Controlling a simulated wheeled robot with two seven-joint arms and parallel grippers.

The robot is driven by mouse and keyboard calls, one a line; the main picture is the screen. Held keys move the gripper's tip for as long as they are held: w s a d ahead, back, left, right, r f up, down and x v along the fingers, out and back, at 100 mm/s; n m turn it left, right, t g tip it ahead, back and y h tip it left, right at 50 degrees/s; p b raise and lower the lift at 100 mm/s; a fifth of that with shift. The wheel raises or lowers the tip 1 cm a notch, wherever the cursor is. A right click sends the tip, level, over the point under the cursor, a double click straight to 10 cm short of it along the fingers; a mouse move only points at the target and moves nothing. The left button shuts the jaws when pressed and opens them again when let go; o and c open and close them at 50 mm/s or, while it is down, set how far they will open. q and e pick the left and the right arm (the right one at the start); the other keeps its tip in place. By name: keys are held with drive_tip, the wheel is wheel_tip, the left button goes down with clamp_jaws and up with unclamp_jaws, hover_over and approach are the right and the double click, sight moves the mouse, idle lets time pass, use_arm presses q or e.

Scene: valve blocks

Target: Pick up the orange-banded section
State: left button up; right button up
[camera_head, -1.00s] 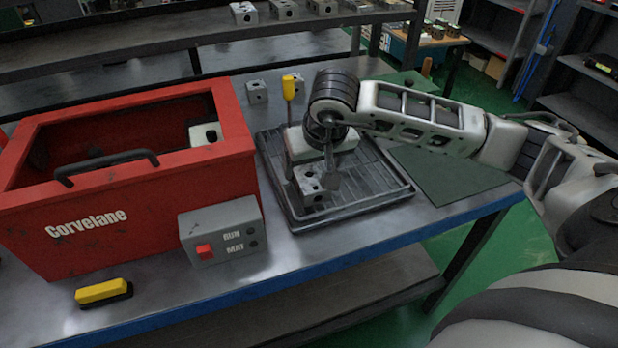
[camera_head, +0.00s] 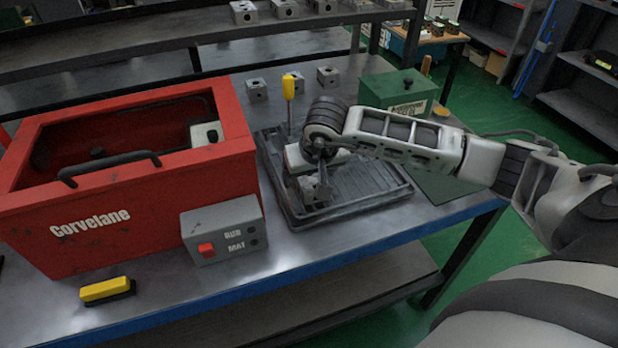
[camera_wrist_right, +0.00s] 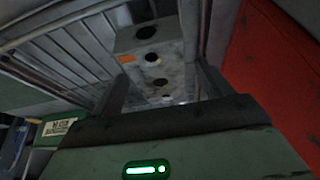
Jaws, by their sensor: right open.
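The orange-banded section is a grey metal block (camera_wrist_right: 158,72) with round holes and a small orange band on its left side in the right wrist view. In the head view this block (camera_head: 306,188) stands in the black ribbed tray (camera_head: 372,200), partly hidden by my right gripper. My right gripper (camera_head: 323,186) points down at the block. In the right wrist view its two fingers are apart, one on each side of the block; whether they touch it I cannot tell. My left gripper is not in view.
A red open-topped box (camera_head: 150,215) stands left of the tray, with a grey switch box (camera_head: 224,231) before it. A yellow-handled tool (camera_head: 289,88) stands upright at the tray's back. A pale block (camera_head: 294,158) sits behind the gripper. A green box (camera_head: 397,92) stands behind my right arm.

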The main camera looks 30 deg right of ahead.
drive_tip(key=shift+f+b, duration=0.2)
drive_tip(key=shift+b, duration=0.15)
idle(0.4)
drive_tip(key=c, duration=1.2)
drive_tip(key=shift+c, duration=1)
drive_tip(key=shift+r, duration=0.1)
